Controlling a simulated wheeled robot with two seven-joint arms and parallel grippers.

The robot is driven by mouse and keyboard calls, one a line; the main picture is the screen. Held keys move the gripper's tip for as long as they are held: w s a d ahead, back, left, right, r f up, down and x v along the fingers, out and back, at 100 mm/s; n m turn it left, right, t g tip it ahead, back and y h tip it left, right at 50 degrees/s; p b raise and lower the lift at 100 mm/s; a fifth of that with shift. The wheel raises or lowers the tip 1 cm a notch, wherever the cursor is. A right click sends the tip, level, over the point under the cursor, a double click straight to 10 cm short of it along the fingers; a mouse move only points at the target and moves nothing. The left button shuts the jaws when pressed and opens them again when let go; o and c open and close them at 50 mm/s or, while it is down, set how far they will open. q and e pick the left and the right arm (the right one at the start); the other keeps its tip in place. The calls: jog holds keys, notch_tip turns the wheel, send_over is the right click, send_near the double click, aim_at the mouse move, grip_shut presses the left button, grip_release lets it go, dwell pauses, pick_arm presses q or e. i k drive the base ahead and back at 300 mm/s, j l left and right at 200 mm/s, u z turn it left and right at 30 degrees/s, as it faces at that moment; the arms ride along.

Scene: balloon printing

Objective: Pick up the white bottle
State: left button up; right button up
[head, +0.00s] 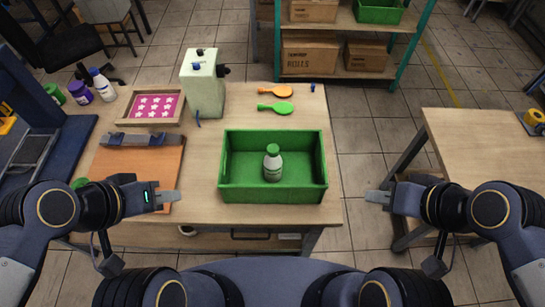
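A white bottle with a green cap (272,167) stands upright inside the green crate (275,196) on the table. Another white bottle with a dark blue cap (103,86) stands at the table's back left. My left gripper (169,198) is over the table's front left, left of the crate and apart from both bottles. My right gripper (377,197) is to the right of the crate, past the table's right edge. Nothing shows held in either gripper. Their fingers are seen from the side, so the opening between them cannot be made out.
A purple jar (79,93) stands beside the blue-capped bottle. A second table (487,155) stands right, across a floor gap.

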aim_at(272, 165)
jog(key=u, duration=1)
jog(key=k+l+u, duration=0.15)
jog(key=l+u, duration=0.25)
jog(key=k+l+u, duration=0.2)
jog(key=l+u, duration=0.25)
jog(key=k+l+u, duration=0.15)
jog(key=u, duration=0.25)
jog(key=k+l, duration=0.1)
jog(key=k, duration=0.1)
